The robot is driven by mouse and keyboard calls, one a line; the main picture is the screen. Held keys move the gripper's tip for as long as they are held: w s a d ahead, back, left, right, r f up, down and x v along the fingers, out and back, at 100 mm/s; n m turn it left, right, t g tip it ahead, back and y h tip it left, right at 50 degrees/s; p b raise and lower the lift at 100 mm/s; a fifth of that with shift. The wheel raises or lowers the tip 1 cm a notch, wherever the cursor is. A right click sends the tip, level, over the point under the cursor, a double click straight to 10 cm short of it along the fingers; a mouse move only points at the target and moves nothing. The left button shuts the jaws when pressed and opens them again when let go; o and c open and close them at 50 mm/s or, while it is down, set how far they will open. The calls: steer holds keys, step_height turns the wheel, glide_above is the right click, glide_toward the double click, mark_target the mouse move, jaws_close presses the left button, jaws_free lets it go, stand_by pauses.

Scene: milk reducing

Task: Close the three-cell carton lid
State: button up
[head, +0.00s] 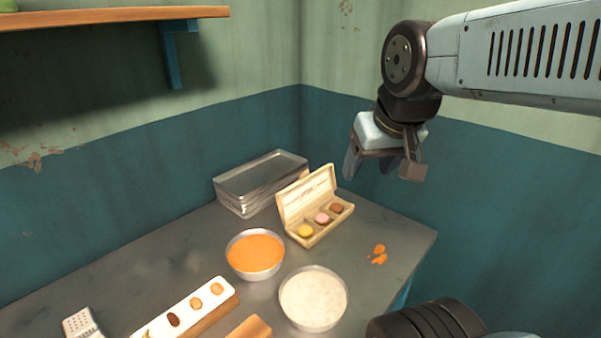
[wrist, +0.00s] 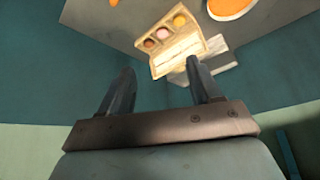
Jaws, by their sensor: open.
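The three-cell carton (head: 318,228) stands on the grey table near its back right corner. Its lid (head: 306,193) is raised on the back side and leans backward. The cells hold a yellow, a pink and a brown round piece. In the wrist view the carton (wrist: 165,49) shows ahead of the fingers, with its lid (wrist: 178,56) on the near side. My gripper (head: 378,180) is open and empty, in the air to the right of and above the carton. Its two fingers show apart in the wrist view (wrist: 160,85).
Stacked metal trays (head: 260,183) stand behind the carton at left. A bowl of orange food (head: 255,254) and a bowl of white food (head: 313,298) stand in front. Orange bits (head: 379,254) lie to the right. A white holder (head: 187,312) and grater (head: 80,323) are at front left.

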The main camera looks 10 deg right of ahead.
steer(key=shift+w+r, duration=0.15)
steer(key=shift+w, duration=0.2)
steer(key=shift+c, duration=0.7)
steer(key=w, duration=0.1)
steer(key=w+r+m+g, duration=0.1)
steer(key=w, duration=0.1)
steer(key=w+r+m, duration=0.1)
steer(key=w, duration=0.1)
steer(key=shift+w+g+y, duration=0.15)
steer(key=shift+g+y, duration=0.15)
steer(key=c, duration=0.5)
steer(key=shift+o, duration=0.2)
steer(key=m+g+h, duration=0.2)
steer(key=m+g, duration=0.4)
steer(key=m, duration=0.3)
glide_above(309, 189)
steer(key=w+a, duration=0.1)
steer(key=a, duration=0.1)
steer(key=w+a+x, duration=0.1)
steer(key=x, duration=0.7)
steer(key=w+a+x, duration=0.1)
steer(key=w+x, duration=0.1)
steer(key=x, duration=0.7)
steer(key=shift+d+f, duration=0.15)
steer(key=shift+f, duration=0.55)
steer(key=shift+w, duration=0.1)
steer(key=shift+c, duration=0.2)
jaws_close()
